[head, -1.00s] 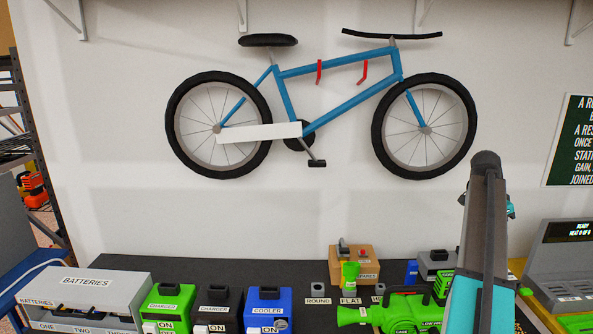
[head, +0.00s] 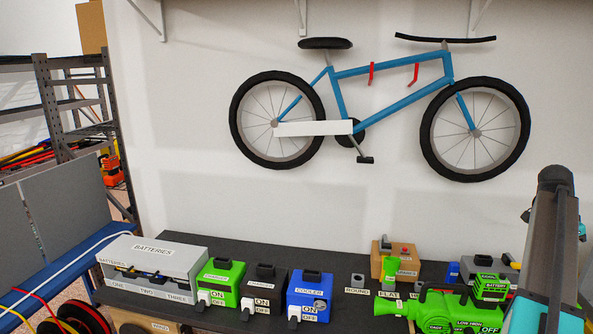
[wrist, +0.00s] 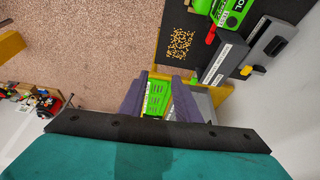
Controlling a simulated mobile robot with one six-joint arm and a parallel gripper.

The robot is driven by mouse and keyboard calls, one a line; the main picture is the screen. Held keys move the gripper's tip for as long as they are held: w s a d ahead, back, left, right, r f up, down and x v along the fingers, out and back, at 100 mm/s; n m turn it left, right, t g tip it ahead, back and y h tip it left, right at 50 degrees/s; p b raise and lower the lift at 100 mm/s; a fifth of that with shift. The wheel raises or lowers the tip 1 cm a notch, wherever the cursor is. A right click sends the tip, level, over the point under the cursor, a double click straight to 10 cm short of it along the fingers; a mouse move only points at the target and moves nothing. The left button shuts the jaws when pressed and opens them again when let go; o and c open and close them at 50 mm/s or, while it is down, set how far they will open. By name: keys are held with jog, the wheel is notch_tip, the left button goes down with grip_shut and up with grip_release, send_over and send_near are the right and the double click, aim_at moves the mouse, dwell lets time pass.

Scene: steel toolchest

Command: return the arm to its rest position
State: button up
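My arm (head: 545,255) rises at the right edge of the head view, in front of the right end of the dark bench; its gripper end is not seen there. In the wrist view my gripper (wrist: 158,92) has its two dark purple fingers apart.
A bicycle (head: 390,95) hangs on the wall.

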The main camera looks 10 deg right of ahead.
jog(key=w+a+f+n+y, duration=0.1)
jog(key=w+a+f+n, duration=0.25)
jog(key=a+f, duration=0.55)
jog(key=w+a+f+n+t, duration=0.1)
jog(key=w+a+f+n, duration=0.2)
jog(key=w+a+f, duration=0.55)
jog(key=w+a+f+n+y, duration=0.1)
jog(key=a+f+n, duration=0.3)
jog(key=a+f, duration=0.55)
jog(key=s+a+f+n+y, duration=0.1)
jog(key=s+a+f+n, duration=0.4)
jog(key=a, duration=0.7)
jog(key=s+a+f+n, duration=0.2)
jog(key=a+f, duration=0.5)
jog(key=a, duration=0.5)
jog(key=s+a+f+n+y, duration=0.1)
jog(key=s+a+f+n, duration=0.35)
jog(key=a, duration=0.75)
jog(key=s+f+g+b, duration=0.2)
jog(key=s+f+b, duration=0.4)
jog(key=s+f, duration=0.6)
jog(key=s+f+g+b, duration=0.3)
jog(key=s+f+b, duration=0.2)
jog(key=s+f, duration=0.7)
notch_tip(320, 180, down, 6)
jog(key=shift+s+d+r+m+g+b, duration=0.2)
jog(key=shift+s+d+m+g+b, duration=0.1)
jog(key=shift+b, duration=0.1)
jog(key=shift+d, duration=0.15)
